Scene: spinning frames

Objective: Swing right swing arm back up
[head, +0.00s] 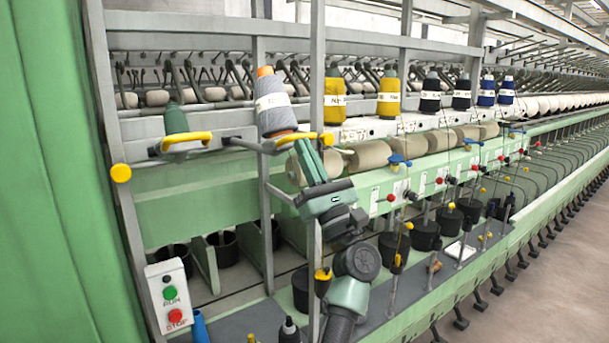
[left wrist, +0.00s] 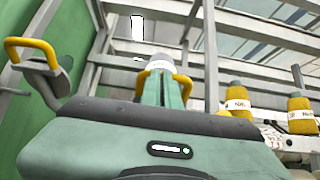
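The right swing arm's yellow handle (head: 318,137) sticks out towards me, and the arm carries a grey yarn cone (head: 272,103) with a white label, standing slightly tilted. My left gripper (head: 304,146) reaches up from below, with its green fingers together at the middle of this handle. In the left wrist view the fingers (left wrist: 162,88) hide the handle's middle, and yellow parts of the handle (left wrist: 187,82) show on both sides. I cannot tell if they touch it. The left swing arm (head: 187,137) has a yellow handle and an empty green holder (head: 175,119). My right gripper is not in view.
A grey upright post (head: 263,200) stands close left of my arm. Yellow yarn cones (head: 334,98) and darker cones stand on the rail to the right. A run/stop box (head: 170,296) is at lower left. Open floor (head: 550,290) lies to the right.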

